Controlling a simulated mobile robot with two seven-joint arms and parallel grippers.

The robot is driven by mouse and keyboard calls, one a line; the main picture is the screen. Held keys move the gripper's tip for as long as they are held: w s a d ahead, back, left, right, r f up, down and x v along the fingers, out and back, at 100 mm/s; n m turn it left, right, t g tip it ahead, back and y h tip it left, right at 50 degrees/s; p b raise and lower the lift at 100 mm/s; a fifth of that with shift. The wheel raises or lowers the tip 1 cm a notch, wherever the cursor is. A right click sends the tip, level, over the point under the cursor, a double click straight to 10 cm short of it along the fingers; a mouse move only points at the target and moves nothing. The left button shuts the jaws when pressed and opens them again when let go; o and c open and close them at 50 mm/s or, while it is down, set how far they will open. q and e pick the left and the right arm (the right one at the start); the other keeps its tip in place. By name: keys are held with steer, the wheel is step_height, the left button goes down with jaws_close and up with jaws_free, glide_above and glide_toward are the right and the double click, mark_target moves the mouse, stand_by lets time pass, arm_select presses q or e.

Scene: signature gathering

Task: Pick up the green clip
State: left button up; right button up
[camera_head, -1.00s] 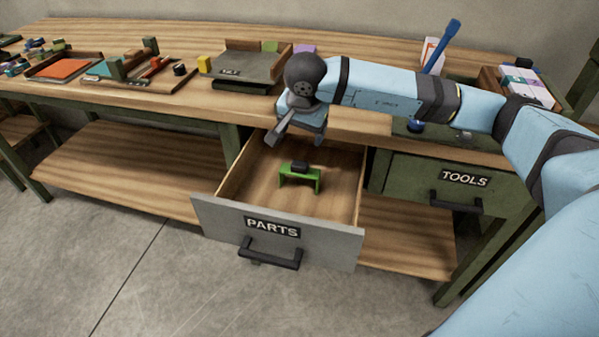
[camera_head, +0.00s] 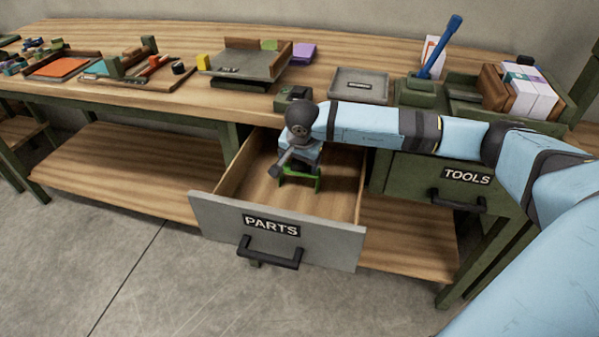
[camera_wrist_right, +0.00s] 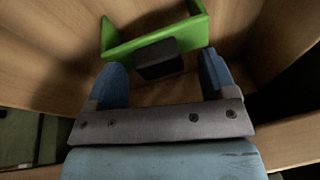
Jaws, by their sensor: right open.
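The green clip (camera_head: 300,181) stands in the open PARTS drawer, partly hidden by my right gripper (camera_head: 281,170) in the head view. In the right wrist view the green clip (camera_wrist_right: 120,46) has a dark block (camera_wrist_right: 158,59) on its near side. My right gripper (camera_wrist_right: 163,82) is open there, with its two blue fingers on either side of the dark block and just short of the clip. I cannot tell whether they touch it. My left gripper is out of view.
The PARTS drawer (camera_head: 215,213) is pulled out, its walls close around my right gripper. The workbench (camera_head: 190,101) edge lies behind it. The TOOLS drawer (camera_head: 418,178) is shut at the right. Trays and loose parts stand on the bench top.

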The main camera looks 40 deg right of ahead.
steer(key=c, duration=1)
steer(key=shift+r, duration=0.15)
